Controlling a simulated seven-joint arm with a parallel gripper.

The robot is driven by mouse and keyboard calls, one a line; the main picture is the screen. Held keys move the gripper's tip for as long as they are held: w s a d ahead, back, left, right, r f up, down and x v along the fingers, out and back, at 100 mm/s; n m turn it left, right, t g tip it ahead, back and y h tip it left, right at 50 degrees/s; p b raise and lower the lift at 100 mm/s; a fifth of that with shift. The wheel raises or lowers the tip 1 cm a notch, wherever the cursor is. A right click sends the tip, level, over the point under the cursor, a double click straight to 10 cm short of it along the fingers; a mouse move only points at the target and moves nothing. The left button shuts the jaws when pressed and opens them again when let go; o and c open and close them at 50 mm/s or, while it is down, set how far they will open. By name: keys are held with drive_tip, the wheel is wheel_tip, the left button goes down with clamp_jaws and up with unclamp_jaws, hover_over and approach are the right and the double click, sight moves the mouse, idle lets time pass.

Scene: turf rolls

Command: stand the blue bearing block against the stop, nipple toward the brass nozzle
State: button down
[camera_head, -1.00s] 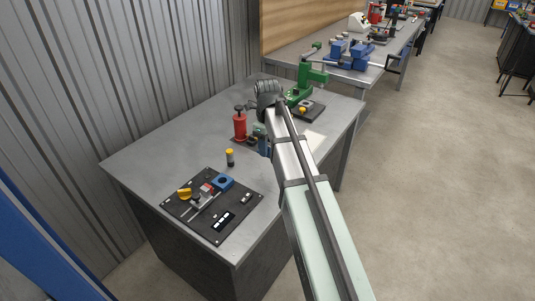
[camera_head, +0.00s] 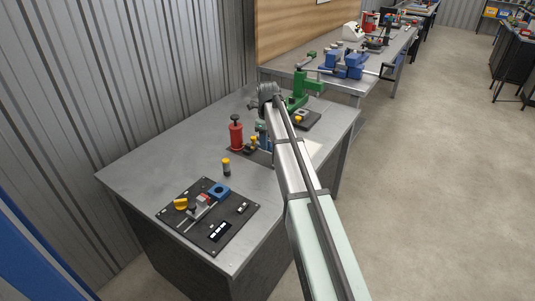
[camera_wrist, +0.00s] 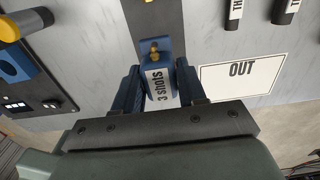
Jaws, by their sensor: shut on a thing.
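The blue bearing block (camera_wrist: 160,72) is between my gripper's two dark fingers in the wrist view, with a brass nipple (camera_wrist: 154,50) at its far end and a "3 shots" label (camera_wrist: 158,86). My gripper (camera_wrist: 161,92) is shut on the block, above a dark strip (camera_wrist: 155,18). In the head view my gripper (camera_head: 263,137) is beside the red cylinder (camera_head: 236,136), partly hidden by my arm. Small yellow-brass parts (camera_head: 252,144) show left of it; I cannot tell whether they include the nozzle. I cannot make out the stop for certain.
A black board (camera_head: 225,236) with a blue holed block (camera_head: 219,191) and a yellow knob (camera_head: 181,203) lies at the bench front. A white "OUT" card (camera_wrist: 243,78) lies right. A green press (camera_head: 299,92) stands at the back.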

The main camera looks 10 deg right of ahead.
sight(267, 160)
drive_tip(key=shift+f, duration=2.8)
drive_tip(key=shift+f, duration=0.1)
drive_tip(key=c, duration=0.6)
unclamp_jaws()
drive_tip(key=shift+c, duration=0.2)
wheel_tip(267, 160, up, 12)
drive_tip(key=shift+r, duration=0.1)
